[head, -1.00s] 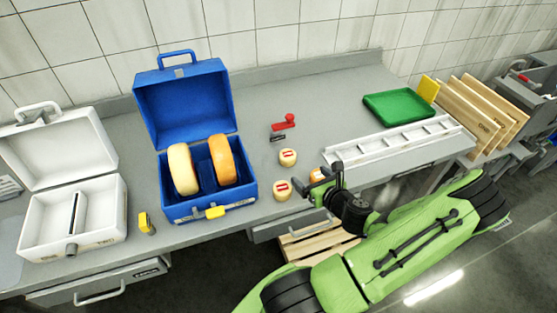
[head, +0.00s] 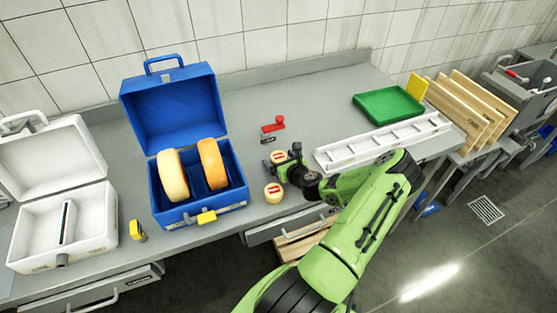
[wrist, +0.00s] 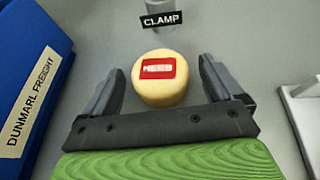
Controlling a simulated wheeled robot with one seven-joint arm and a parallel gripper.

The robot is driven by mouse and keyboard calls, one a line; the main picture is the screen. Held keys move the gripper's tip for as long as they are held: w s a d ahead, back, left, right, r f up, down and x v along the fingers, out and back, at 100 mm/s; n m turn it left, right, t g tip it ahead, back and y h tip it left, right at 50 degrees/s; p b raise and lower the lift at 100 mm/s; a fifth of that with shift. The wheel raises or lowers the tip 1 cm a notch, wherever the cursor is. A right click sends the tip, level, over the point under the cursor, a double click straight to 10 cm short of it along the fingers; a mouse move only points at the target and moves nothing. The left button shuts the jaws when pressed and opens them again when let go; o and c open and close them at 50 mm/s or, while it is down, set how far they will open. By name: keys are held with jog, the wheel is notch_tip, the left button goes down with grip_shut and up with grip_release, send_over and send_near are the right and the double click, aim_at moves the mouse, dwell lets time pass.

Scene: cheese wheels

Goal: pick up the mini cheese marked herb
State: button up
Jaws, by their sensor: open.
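The mini cheese marked herb (wrist: 160,90) is a small pale yellow wheel with a red label on top, standing on the bench. In the wrist view it sits between the two fingers of my gripper (wrist: 162,72), which is open, with a gap on each side. In the head view the herb cheese (head: 279,155) is partly covered by my gripper (head: 282,160). A second small pale cheese with a red label (head: 273,192) stands nearer the bench front; its word is too small to read.
A blue case (head: 205,217) with two large wheels stands open to the left. A label reading CLAMP (wrist: 161,19) marks the red-handled clamp (head: 274,125) behind the cheese. A white slatted rack (head: 385,144) lies to the right. A white case (head: 85,240) is at far left.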

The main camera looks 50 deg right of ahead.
aim_at(281, 159)
jog(key=c, duration=1.2)
notch_tip(281, 159, up, 10)
jog(key=shift+r+p, duration=0.1)
jog(key=shift+p, duration=1.15)
jog(key=shift+s, duration=0.1)
